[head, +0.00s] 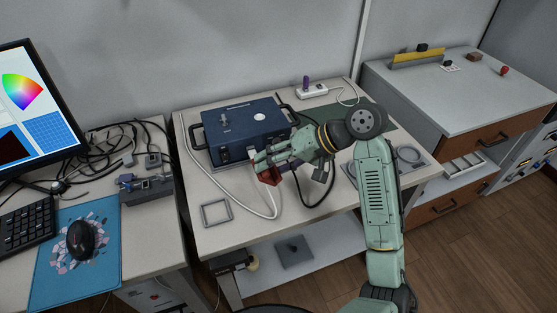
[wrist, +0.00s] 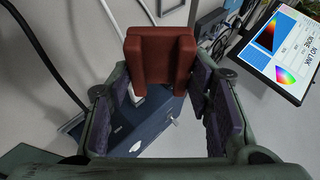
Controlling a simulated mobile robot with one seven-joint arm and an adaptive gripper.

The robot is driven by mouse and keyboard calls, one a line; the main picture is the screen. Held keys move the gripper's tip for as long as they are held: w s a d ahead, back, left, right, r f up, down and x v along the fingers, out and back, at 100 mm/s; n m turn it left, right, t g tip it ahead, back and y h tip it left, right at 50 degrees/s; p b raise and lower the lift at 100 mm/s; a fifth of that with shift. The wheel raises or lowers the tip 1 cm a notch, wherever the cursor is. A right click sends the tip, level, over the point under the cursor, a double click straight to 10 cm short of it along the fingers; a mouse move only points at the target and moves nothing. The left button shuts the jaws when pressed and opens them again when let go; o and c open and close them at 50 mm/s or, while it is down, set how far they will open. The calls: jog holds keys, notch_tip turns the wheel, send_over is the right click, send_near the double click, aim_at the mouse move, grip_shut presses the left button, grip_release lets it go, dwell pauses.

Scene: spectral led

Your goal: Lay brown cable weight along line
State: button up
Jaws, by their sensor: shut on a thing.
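The brown cable weight (head: 268,175) is a reddish-brown block that hangs in my gripper (head: 260,163), above the middle table in front of the blue box. In the wrist view the weight (wrist: 160,57) sits upright at the far end between the two dark-padded fingers of my gripper (wrist: 160,88), with a raised edge on either side of its face. My gripper is shut on it. A white cable (head: 250,206) loops over the table below and beside the weight; I cannot tell whether they touch. I cannot make out a marked line.
The blue box (head: 240,118) stands behind my gripper. A grey square frame (head: 216,212) lies on the table at front left. A black cable (head: 317,204) curves on the right. A power strip (head: 312,91) is at the back. The table's front edge is partly clear.

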dwell(0.3)
jog(key=shift+f+b, duration=2.15)
jog(key=shift+f, duration=1.25)
jog(key=shift+f, duration=0.25)
jog(key=shift+f, duration=0.35)
jog(key=o, duration=1.5)
jog(key=p+v, duration=0.2)
jog(key=shift+d+r, duration=0.2)
jog(key=shift+r, duration=0.15)
jog(key=shift+s+d, duration=0.1)
jog(key=shift+d, duration=0.05)
